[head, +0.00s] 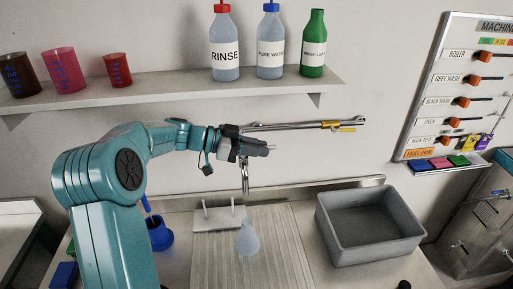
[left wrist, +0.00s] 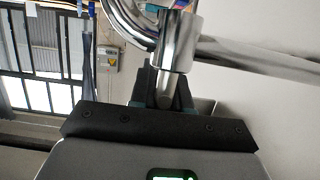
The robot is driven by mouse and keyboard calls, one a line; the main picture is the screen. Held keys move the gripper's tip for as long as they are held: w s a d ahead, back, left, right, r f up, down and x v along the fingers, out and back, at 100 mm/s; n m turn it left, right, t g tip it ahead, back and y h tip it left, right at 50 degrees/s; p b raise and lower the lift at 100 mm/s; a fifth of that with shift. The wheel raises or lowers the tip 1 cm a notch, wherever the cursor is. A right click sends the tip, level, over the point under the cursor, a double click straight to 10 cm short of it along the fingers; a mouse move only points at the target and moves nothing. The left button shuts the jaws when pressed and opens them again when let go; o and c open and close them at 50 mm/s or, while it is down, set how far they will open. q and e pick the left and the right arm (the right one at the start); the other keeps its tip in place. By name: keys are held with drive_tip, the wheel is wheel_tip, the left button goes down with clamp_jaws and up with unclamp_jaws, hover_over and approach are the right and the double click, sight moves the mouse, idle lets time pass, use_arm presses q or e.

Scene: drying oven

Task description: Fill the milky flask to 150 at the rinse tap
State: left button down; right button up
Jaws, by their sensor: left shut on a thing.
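The milky flask (head: 248,240) is a pale bluish conical flask, upright on the ribbed draining board (head: 210,262). The chrome spout (head: 245,182) of the tap hangs above it. A chrome pipe with a yellow part (head: 340,126) runs along the wall to the right. My left gripper (head: 268,148) is at the tap, above the spout. In the left wrist view its jaws are shut on a chrome stem (left wrist: 166,88) of the tap, below a thick bent chrome pipe (left wrist: 240,48). The flask's level and marks are too small to read. My right gripper is not in view.
A grey basin (head: 375,250) stands right of the draining board. A small white stand (head: 215,220) and a blue container (head: 158,236) are to the left. Bottles, including one marked RINSE (head: 224,58), and beakers stand on the shelf (head: 170,92) above.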

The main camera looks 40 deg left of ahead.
use_arm(q)
drive_tip(key=shift+s+d+m+g+h+p, duration=0.2)
drive_tip(key=shift+m+g+h+p, duration=0.45)
drive_tip(key=shift+p, duration=0.75)
drive_tip(key=shift+s+d+f+m+g+h+p, duration=0.15)
drive_tip(key=shift+m+g+h+p, duration=0.1)
drive_tip(key=shift+m+g+h, duration=0.3)
drive_tip(key=shift+s+d+f+m+g+h+p, duration=0.15)
drive_tip(key=shift+m+g+h+p, duration=0.1)
drive_tip(key=shift+m+g+h, duration=0.2)
drive_tip(key=shift+s+d+m+g+h, duration=0.1)
drive_tip(key=shift+m+g+h, duration=0.2)
drive_tip(key=shift+m+g, duration=0.3)
drive_tip(key=shift+s+d+m+g+h, duration=0.1)
drive_tip(key=shift+m+g+h, duration=0.15)
drive_tip(key=shift+m+g, duration=0.3)
drive_tip(key=shift+w+a+r, duration=0.1)
drive_tip(key=shift+r, duration=0.2)
idle(1.6)
